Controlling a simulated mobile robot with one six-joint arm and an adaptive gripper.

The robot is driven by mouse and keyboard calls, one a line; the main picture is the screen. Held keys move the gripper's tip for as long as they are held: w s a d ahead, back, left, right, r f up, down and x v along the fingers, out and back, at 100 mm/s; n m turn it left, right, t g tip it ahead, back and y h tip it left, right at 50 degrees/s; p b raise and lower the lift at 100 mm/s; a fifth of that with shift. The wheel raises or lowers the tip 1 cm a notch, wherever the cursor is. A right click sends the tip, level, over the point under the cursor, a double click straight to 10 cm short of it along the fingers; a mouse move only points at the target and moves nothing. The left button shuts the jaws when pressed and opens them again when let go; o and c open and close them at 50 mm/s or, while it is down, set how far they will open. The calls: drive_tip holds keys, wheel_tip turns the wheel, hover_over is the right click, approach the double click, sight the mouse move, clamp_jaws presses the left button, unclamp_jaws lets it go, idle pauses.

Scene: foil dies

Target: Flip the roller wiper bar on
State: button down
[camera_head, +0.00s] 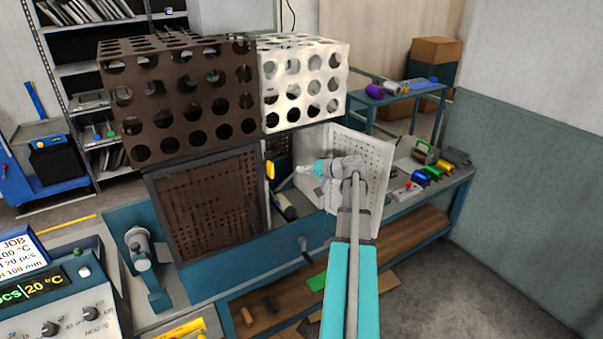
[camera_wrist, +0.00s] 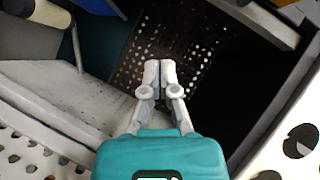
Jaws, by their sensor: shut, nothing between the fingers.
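The machine has a dark brown perforated guard (camera_head: 172,125) and a white perforated guard (camera_head: 338,72) on top. Below, a white perforated door (camera_head: 375,165) stands swung open beside the opening. Inside the opening, a dark cylinder with a pale band (camera_head: 284,207) shows low down. I cannot tell which part is the roller wiper bar. My gripper (camera_head: 304,169) is at the opening, left of the open door, above and right of that cylinder. In the wrist view my gripper (camera_wrist: 158,64) is shut and empty, pointing at a dark perforated panel (camera_wrist: 165,45).
A yellow piece (camera_head: 270,170) sits at the opening's left edge. A brown perforated panel (camera_head: 210,205) closes the left side. A bench with coloured rolls (camera_head: 418,178) lies right of the door. In the wrist view a cream-and-dark cylinder (camera_wrist: 45,13) is at upper left.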

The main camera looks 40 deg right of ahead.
drive_tip(key=w+a+f+b, duration=0.4)
drive_tip(key=w+a, duration=0.1)
drive_tip(key=w, duration=0.4)
drive_tip(key=shift+a+f, duration=0.35)
drive_tip(key=shift+a, duration=0.05)
drive_tip(key=shift+a, duration=0.1)
drive_tip(key=shift+w+a, duration=0.15)
drive_tip(key=shift+a, duration=0.4)
